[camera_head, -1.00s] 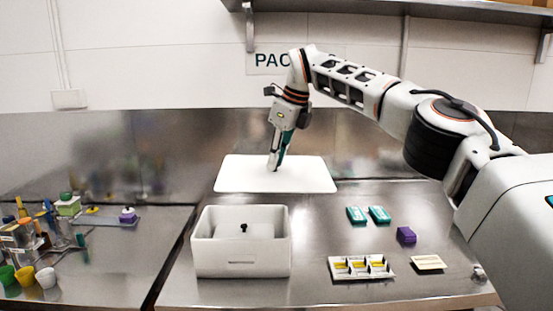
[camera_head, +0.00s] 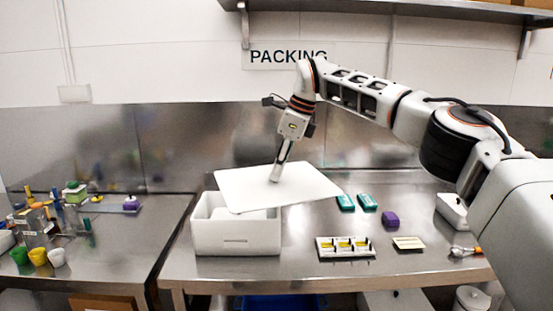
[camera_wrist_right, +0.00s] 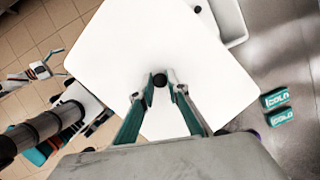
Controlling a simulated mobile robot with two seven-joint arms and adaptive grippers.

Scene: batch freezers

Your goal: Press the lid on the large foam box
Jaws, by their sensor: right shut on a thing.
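The large foam box (camera_head: 236,240) is a white open-topped box on the steel table, left of centre in the head view. Its rim also shows at the top of the right wrist view (camera_wrist_right: 234,22). The lid (camera_head: 240,186) is a flat white panel, tilted and turned, held above the box and overhanging it to the right. It covers part of the box's opening. My right gripper (camera_head: 276,178) is shut on the lid's dark knob (camera_wrist_right: 160,80), which shows between the fingertips in the wrist view. My left gripper is not in the head view.
Two teal packs (camera_head: 366,202), a purple block (camera_head: 390,219), a tray with yellow items (camera_head: 345,247) and a cream card (camera_head: 408,243) lie right of the box. A white box (camera_head: 452,211) stands farther right. Small cups (camera_head: 38,257) and tools crowd the left table.

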